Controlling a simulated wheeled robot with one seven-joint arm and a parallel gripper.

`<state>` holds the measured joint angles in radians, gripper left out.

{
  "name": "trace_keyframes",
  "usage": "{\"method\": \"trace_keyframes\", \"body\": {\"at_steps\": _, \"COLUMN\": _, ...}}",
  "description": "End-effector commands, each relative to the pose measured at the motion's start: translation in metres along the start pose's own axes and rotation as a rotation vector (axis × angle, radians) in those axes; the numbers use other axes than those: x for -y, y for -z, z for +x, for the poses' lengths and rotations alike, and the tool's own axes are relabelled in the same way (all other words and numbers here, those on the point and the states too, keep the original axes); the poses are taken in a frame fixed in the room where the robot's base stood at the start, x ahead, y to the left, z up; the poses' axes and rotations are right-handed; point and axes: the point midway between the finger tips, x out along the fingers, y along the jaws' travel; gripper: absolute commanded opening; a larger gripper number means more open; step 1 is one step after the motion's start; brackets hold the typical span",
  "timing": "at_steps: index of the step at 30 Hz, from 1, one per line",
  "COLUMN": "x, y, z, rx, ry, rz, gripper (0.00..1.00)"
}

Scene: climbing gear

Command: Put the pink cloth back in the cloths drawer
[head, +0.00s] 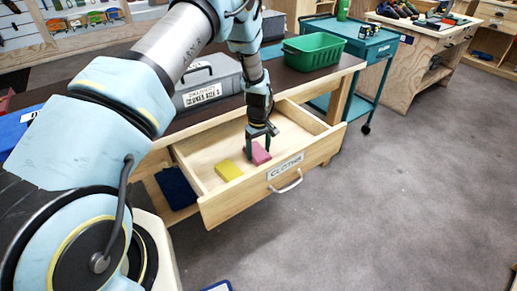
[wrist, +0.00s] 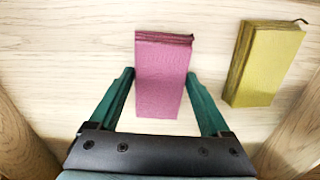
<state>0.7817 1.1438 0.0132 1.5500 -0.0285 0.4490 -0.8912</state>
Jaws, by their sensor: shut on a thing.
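The pink cloth (head: 261,157) is a folded block inside the open wooden cloths drawer (head: 314,157), whose front carries a label and a metal handle. In the wrist view the pink cloth (wrist: 161,85) stands between the two green fingers, above the pale drawer floor. My gripper (head: 258,149) points down into the drawer and is shut on the pink cloth; its fingers also show in the wrist view (wrist: 160,76). I cannot tell whether the cloth touches the drawer floor.
A folded yellow cloth (head: 229,170) lies in the drawer beside the pink one. A grey case (head: 208,84) and a green bin (head: 313,51) stand on the bench above. A teal cart (head: 372,43) stands behind. The grey floor at right is clear.

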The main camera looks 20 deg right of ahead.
Motion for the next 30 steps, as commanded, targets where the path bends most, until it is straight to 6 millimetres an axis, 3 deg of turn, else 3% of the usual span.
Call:
{"method": "trace_keyframes", "body": {"at_steps": 12, "x": -0.0003, "y": 0.0003, "z": 0.0063, "rx": -0.001, "ry": -0.001, "rz": 0.001, "gripper": 0.29}}
{"method": "trace_keyframes", "body": {"at_steps": 13, "x": -0.0003, "y": 0.0004, "z": 0.0052, "rx": -0.001, "ry": -0.001, "rz": 0.001, "gripper": 0.83}}
{"method": "trace_keyframes", "body": {"at_steps": 17, "x": -0.0003, "y": 0.0003, "z": 0.0046, "rx": -0.001, "ry": -0.001, "rz": 0.001, "gripper": 0.98}}
{"method": "trace_keyframes", "body": {"at_steps": 30, "x": -0.001, "y": 0.001, "z": -0.0034, "rx": -0.003, "ry": -0.002, "rz": 0.001, "gripper": 1.0}}
